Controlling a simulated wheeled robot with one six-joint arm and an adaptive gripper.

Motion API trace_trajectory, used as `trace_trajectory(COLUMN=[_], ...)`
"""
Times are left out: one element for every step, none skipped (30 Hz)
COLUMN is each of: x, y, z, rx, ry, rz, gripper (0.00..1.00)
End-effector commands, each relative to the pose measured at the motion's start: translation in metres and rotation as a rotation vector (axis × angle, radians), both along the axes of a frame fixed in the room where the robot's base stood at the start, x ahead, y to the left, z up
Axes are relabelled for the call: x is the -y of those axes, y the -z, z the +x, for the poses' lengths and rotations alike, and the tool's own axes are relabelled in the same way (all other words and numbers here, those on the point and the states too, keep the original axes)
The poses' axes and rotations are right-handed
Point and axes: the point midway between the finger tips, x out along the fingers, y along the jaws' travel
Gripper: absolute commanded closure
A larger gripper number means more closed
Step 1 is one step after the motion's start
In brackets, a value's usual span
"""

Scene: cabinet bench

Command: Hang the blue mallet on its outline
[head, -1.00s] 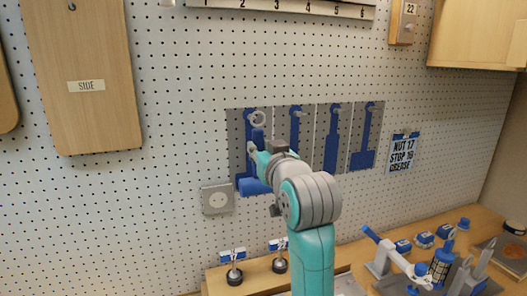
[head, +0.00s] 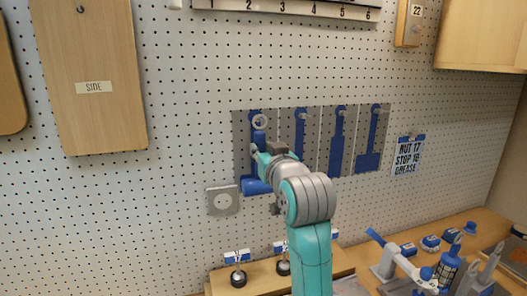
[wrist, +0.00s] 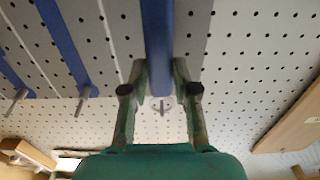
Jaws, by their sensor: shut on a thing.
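The blue mallet (head: 257,186) is upright in front of the leftmost outline panel (head: 241,130), head down, with a pale ring (head: 260,121) at its upper end. My gripper (head: 258,150) is shut on its handle. In the wrist view the blue handle (wrist: 158,45) runs between both fingers of my gripper (wrist: 160,88). A small peg or ring (wrist: 163,106) shows just beyond the handle's end. I cannot tell whether the ring is around a peg or only in front of it. My arm and the mallet hide much of the outline.
Other panels to the right carry blue outlines (head: 338,140) with pegs. A wall socket (head: 222,200) is just left of and below the mallet. A wooden board (head: 92,120) hangs farther left. The bench (head: 345,262) below holds small labelled stands and blue tools.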

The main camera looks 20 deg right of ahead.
Motion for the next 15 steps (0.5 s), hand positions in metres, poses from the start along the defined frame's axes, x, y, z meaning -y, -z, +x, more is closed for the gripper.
trace_trajectory(x=[0.0000, 0.0000, 0.0000, 0.0000, 0.0000, 0.0000, 0.0000, 0.0000, 0.0000, 0.0000, 0.0000, 0.0000, 0.0000, 0.0000, 0.0000], y=[-0.0012, -0.0012, -0.0013, -0.0013, -0.0013, -0.0013, -0.0013, -0.0013, -0.0013, -0.0013, -0.0013, -0.0013, -0.0012, -0.0011, -0.0010], z=[-0.0004, -0.0004, -0.0004, -0.0005, -0.0005, -0.0005, -0.0005, -0.0005, -0.0005, -0.0005, -0.0005, -0.0005, -0.0005, -0.0004, -0.0004], rx=[0.003, 0.003, 0.003, 0.003, 0.003, 0.003, 0.003, 0.003, 0.003, 0.003, 0.003, 0.003, 0.003, 0.003, 0.002], ry=[0.000, 0.000, 0.000, 0.000, 0.000, 0.000, 0.000, 0.000, 0.000, 0.000, 0.000, 0.000, 0.000, 0.000, 0.000], rz=[0.000, 0.000, 0.000, 0.000, 0.000, 0.000, 0.000, 0.000, 0.000, 0.000, 0.000, 0.000, 0.000, 0.000, 0.000], gripper=[1.00, 1.00, 1.00, 1.00, 1.00, 1.00, 1.00, 1.00, 1.00, 1.00, 0.64, 0.54, 0.46, 0.42, 0.42])
